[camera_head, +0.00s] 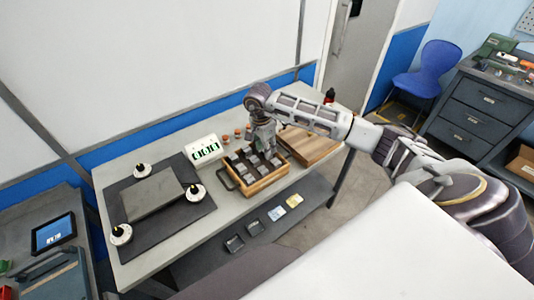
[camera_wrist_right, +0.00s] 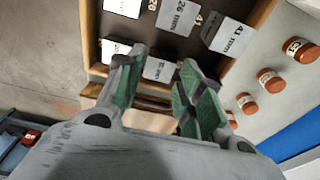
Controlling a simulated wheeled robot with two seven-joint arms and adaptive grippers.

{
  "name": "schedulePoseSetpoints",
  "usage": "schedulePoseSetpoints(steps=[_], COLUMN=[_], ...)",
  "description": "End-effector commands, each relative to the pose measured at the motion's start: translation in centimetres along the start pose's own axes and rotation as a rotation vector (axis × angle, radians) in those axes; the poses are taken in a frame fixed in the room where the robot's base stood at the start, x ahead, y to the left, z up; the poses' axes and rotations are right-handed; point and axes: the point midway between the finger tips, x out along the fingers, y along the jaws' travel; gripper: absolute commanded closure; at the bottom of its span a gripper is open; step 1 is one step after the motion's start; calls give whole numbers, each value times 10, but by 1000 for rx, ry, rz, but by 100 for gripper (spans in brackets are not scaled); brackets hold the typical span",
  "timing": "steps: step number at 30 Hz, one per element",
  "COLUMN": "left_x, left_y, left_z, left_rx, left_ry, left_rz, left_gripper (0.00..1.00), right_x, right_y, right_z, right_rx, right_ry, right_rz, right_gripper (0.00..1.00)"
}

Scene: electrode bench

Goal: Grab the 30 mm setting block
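A wooden tray of labelled grey setting blocks (camera_head: 269,185) stands on the bench in the head view, with my right gripper (camera_head: 266,147) above it, pointing down. In the right wrist view, the tray's wooden wall (camera_wrist_right: 247,50) surrounds several white-labelled blocks. One block reads 26 mm (camera_wrist_right: 177,18) and another reads 41 mm (camera_wrist_right: 230,36). A block (camera_wrist_right: 158,69) shows between the fingers, its label partly covered. I cannot make out a 30 mm label. My right gripper (camera_wrist_right: 160,62) has its fingers apart, with nothing visibly held. My left gripper is not in view.
A digital readout (camera_head: 206,149) stands left of the tray, beside a grey plate (camera_head: 150,193) with round white-and-black pieces around it. Small orange-brown jars (camera_wrist_right: 270,80) stand beside the tray. A wooden board (camera_head: 315,146) lies to its right. The bench's front strip is clear.

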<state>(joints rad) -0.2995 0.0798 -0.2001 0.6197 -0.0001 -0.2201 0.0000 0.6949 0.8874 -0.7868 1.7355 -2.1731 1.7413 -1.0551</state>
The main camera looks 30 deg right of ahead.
Motion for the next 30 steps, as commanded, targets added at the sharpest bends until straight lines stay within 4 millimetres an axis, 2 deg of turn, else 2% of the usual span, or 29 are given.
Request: schedulePoseSetpoints(steps=[9,25,26,30], left_x=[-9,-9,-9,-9], left_y=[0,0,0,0], left_z=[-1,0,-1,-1], left_rx=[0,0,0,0], left_ry=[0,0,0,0], left_rz=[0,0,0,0], left_gripper=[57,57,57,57], right_x=[27,31,31,31], right_y=[1,0,0,0], right_z=[1,0,0,0], right_rx=[-1,-1,-1,-1], right_ry=[-1,0,0,0], right_rz=[1,-1,-1,-1], right_gripper=[63,63,65,83])
